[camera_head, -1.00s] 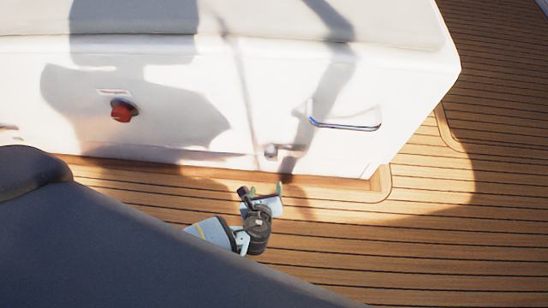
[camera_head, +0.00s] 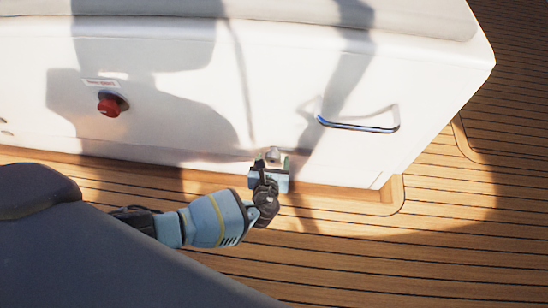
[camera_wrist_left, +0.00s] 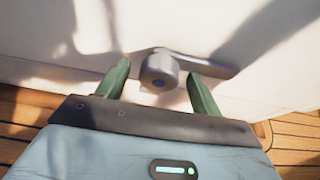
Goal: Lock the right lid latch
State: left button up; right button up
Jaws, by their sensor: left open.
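The latch (camera_head: 272,154) is a small grey metal handle with a round hub, low on the front of the white hatch box. In the left wrist view the latch (camera_wrist_left: 160,70) has its lever pointing to the right, roughly level. My left gripper (camera_head: 269,162) is open right in front of it. Its two green fingers (camera_wrist_left: 158,82) stand on either side of the round hub, and the lever passes behind the right finger. I cannot tell whether either finger touches the latch. My right gripper is not in view.
A chrome grab handle (camera_head: 358,126) sits on the box to the right of the latch. A red knob (camera_head: 112,104) is on the box at the left. The teak deck (camera_head: 420,250) is clear on the right. A dark grey padded shape (camera_head: 90,260) fills the lower left.

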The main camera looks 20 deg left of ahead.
pick_arm(q)
jog(key=shift+b+x, duration=0.35)
jog(key=shift+x, duration=0.55)
jog(key=shift+w+a+f, duration=0.1)
jog(key=shift+w, duration=0.1)
jog(key=shift+c, duration=0.8)
jog(key=c, duration=0.8)
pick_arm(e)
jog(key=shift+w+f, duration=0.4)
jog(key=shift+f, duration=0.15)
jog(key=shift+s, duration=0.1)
